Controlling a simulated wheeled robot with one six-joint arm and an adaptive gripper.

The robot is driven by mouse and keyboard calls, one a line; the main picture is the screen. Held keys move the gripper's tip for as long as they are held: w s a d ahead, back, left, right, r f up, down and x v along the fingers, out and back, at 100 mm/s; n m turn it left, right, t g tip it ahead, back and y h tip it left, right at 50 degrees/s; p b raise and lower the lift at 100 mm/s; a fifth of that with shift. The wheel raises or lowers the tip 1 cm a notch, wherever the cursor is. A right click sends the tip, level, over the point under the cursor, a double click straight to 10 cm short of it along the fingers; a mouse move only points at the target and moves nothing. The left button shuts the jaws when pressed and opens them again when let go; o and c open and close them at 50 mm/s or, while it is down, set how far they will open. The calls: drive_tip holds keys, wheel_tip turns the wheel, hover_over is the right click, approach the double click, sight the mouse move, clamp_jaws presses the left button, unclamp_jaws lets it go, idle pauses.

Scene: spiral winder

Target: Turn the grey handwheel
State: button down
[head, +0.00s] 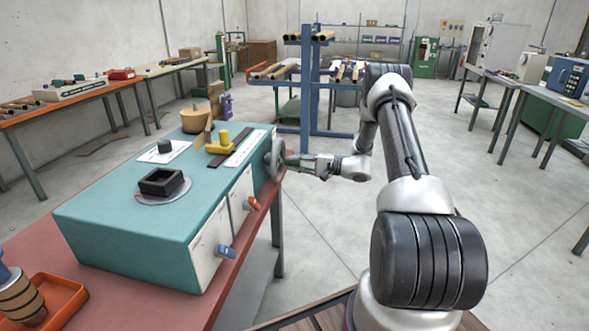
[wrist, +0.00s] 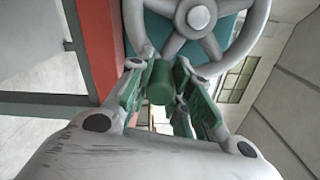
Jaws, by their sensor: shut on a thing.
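The grey handwheel (head: 274,156) is on the right end of the teal machine box (head: 118,226). In the wrist view the spoked handwheel (wrist: 197,18) fills the top of the picture. Its green cylindrical handle (wrist: 159,84) sticks out from the rim toward the wrist camera. My gripper (head: 289,161) reaches the wheel from the right in the head view. In the wrist view my gripper (wrist: 160,74) has one finger on each side of the handle and is shut on it. In the head view the fingers hide the handle.
The box stands on a red-topped bench (head: 110,291) with an orange tray (head: 55,300) at its front left. Blue and orange knobs (head: 226,252) jut from the box's front. A blue rack (head: 306,90) with tubes stands behind my arm. The floor at right is clear.

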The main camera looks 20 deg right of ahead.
drive_tip(key=n, duration=0.1)
drive_tip(key=r+n, duration=0.1)
drive_tip(key=shift+w+d+r+n, duration=0.3)
drive_tip(key=shift+w+n, duration=0.05)
drive_tip(key=shift+n, duration=0.05)
drive_tip(key=n, duration=0.1)
drive_tip(key=r+n, duration=0.1)
drive_tip(key=shift+w+r+n, duration=0.15)
drive_tip(key=shift+r+n, duration=0.15)
drive_tip(key=shift+n, duration=0.1)
drive_tip(key=shift+r+n, duration=0.65)
drive_tip(key=shift+n, duration=0.4)
drive_tip(key=shift+r+n, duration=0.6)
drive_tip(key=shift+n, duration=0.45)
drive_tip(key=shift+r, duration=0.1)
drive_tip(key=c, duration=1.3)
unclamp_jaws()
drive_tip(key=shift+o, duration=0.2)
drive_tip(key=shift+s, duration=0.2)
drive_tip(key=v, duration=1.2)
